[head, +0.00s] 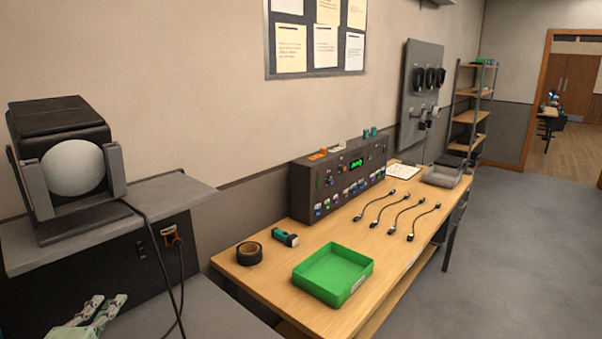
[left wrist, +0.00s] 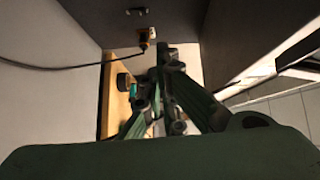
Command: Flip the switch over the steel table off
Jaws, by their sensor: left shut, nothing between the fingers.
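A small dark switch (head: 140,249) sits on the front face of the black cabinet (head: 120,276), just left of an orange socket with a plug (head: 172,238). It is above the grey steel table (head: 205,318) at the lower left. The switch (left wrist: 137,11) also shows near the top of the left wrist view, beyond the fingers. My left gripper (head: 108,300) is shut and empty, low and to the left of the switch, and apart from it. In the left wrist view its fingers (left wrist: 166,52) overlap the area below the socket. Whether the switch is on or off is too small to tell. My right gripper is not in view.
A stage light (head: 70,165) stands on the cabinet, and its black cable (head: 155,250) hangs down in front near the switch. A wooden table (head: 250,285) to the right holds a tape roll (head: 249,253), a green tray (head: 333,274) and a control desk (head: 340,180). Floor is free at right.

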